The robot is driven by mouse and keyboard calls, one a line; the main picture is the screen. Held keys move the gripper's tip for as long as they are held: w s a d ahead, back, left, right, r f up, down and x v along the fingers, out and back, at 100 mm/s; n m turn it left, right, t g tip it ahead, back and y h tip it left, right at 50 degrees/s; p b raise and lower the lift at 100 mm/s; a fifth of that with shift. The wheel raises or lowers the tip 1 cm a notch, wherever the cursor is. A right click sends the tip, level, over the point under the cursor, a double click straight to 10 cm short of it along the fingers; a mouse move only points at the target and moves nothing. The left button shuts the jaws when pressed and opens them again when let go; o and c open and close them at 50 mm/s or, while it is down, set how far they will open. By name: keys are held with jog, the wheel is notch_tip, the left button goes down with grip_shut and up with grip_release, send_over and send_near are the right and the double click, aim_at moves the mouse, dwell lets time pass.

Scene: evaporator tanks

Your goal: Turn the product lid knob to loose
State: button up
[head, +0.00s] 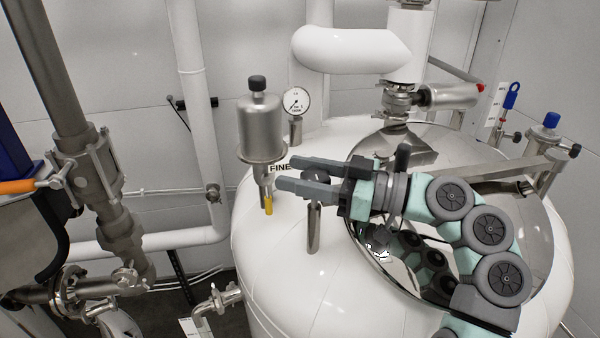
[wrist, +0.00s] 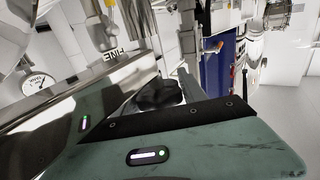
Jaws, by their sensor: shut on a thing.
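The black lobed product lid knob (head: 316,176) sits on top of a short upright metal post (head: 314,230) at the left edge of the tank's shiny round lid (head: 540,235). My gripper (head: 287,174) reaches in from the right with its two grey fingers pointing left, one on each side of the knob. The knob also shows in the wrist view (wrist: 160,93), between the fingers. The gripper is shut on the knob. The fingers hide part of it in the head view, and its contact faces are not clear.
Left of the fingertips stands a metal cup (head: 260,130) with a black cap, close to them, above a yellow handle (head: 268,206). A pressure gauge (head: 296,102) stands behind. A white pipe (head: 350,48) crosses above. A metal bar (head: 520,175) spans the lid on the right.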

jog(key=o, duration=1.3)
jog(key=shift+a, duration=0.1)
jog(key=shift+o, duration=0.2)
jog(key=b+v, duration=0.3)
jog(key=v, duration=0.8)
